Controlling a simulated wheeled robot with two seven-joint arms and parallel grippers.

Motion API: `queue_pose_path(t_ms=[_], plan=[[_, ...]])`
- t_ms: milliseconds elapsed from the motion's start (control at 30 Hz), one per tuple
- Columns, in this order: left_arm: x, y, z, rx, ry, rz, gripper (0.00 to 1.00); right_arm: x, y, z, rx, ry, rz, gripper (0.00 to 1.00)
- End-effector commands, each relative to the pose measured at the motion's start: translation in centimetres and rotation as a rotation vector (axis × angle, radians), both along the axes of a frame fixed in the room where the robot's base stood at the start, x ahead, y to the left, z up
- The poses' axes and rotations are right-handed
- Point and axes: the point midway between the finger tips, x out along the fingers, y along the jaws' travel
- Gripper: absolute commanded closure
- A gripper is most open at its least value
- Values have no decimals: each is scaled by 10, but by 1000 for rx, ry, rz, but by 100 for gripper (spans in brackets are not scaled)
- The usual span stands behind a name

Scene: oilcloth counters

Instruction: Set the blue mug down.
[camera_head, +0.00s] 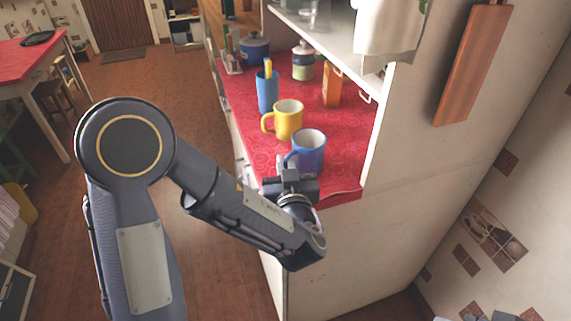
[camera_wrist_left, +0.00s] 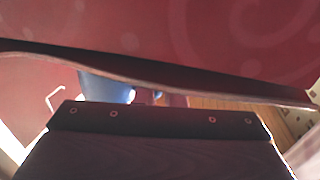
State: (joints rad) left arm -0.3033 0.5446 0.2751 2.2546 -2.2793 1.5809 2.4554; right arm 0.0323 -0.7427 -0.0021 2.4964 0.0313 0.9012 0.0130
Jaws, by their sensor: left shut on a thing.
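The blue mug (camera_head: 310,151) is upright at the near end of the red-covered counter (camera_head: 345,158). Its pale inside faces up. My left gripper (camera_head: 291,174) is shut on it at its near left side, where the handle is. The fingers hide part of the handle. I cannot tell whether the mug's base touches the cloth. In the left wrist view a piece of the blue mug (camera_wrist_left: 106,89) shows past the dark gripper body, and most of it is hidden. My right gripper is not in view.
A yellow mug (camera_head: 288,119) stands just behind the blue mug. Behind it are a blue cup (camera_head: 267,94), an orange-brown box (camera_head: 332,87), a jar (camera_head: 303,62) and a blue pot (camera_head: 255,48). A white cabinet side (camera_head: 381,120) bounds the counter on the right.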

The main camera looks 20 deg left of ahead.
Motion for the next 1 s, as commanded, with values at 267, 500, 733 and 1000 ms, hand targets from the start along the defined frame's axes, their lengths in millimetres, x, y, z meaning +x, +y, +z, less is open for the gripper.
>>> queue_pose_path(t_ms=[267,500,733,1000], plan=[[0,0,-2,0,1,-1,75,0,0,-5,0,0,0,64],[0,0,-2,0,0,-1,69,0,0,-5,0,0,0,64],[-8,-5,-1,-1,-2,-5,69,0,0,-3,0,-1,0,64],[-63,-28,-2,-2,-4,-9,69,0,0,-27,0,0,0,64]])
